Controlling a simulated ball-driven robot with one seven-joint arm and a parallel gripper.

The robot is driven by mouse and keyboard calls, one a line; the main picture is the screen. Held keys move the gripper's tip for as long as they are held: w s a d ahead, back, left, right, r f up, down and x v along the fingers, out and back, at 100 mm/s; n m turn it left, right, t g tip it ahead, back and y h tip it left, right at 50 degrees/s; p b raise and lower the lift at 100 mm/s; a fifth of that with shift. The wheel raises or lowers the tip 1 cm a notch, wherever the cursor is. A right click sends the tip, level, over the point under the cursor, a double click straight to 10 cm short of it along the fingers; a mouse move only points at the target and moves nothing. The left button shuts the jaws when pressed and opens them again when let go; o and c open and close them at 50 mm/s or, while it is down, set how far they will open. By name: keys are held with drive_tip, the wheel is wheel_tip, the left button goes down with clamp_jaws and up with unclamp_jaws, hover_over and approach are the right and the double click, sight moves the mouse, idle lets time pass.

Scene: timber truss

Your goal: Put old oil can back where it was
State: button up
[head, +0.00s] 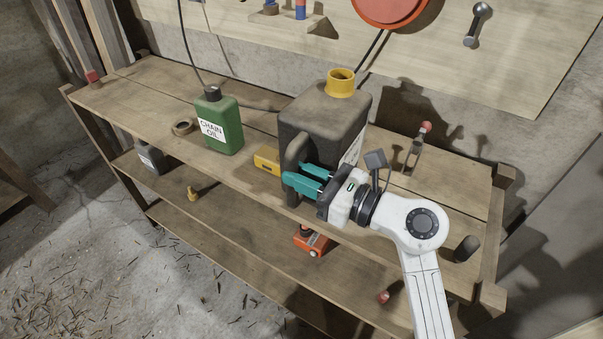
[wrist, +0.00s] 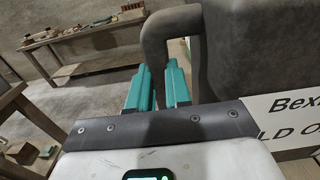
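The old oil can (head: 318,128) is a big dark grey jerrycan with a yellow cap (head: 341,80) and a white label. It stands upright over the front part of the bench; I cannot tell whether its base touches the wood. The can fills the upper right of the wrist view (wrist: 250,55), with part of the label (wrist: 290,112) readable. My gripper (head: 293,177) has teal fingers, one on each side of the can's side handle, with a narrow gap. It looks shut on the handle, also seen in the wrist view (wrist: 160,42). The can's lower back is hidden.
A green chain oil bottle (head: 219,125), a tape roll (head: 183,127) and a yellow box (head: 267,160) are on the bench (head: 130,85) left of the can. A red-knobbed clamp (head: 414,148) stands right. The lower shelf holds an orange tool (head: 310,243) and a grey bottle (head: 150,158).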

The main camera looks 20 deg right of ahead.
drive_tip(key=o, duration=0.5)
drive_tip(key=shift+c, duration=0.2)
drive_tip(key=shift+r, duration=0.3)
drive_tip(key=b+v, duration=0.1)
drive_tip(key=v, duration=1.1)
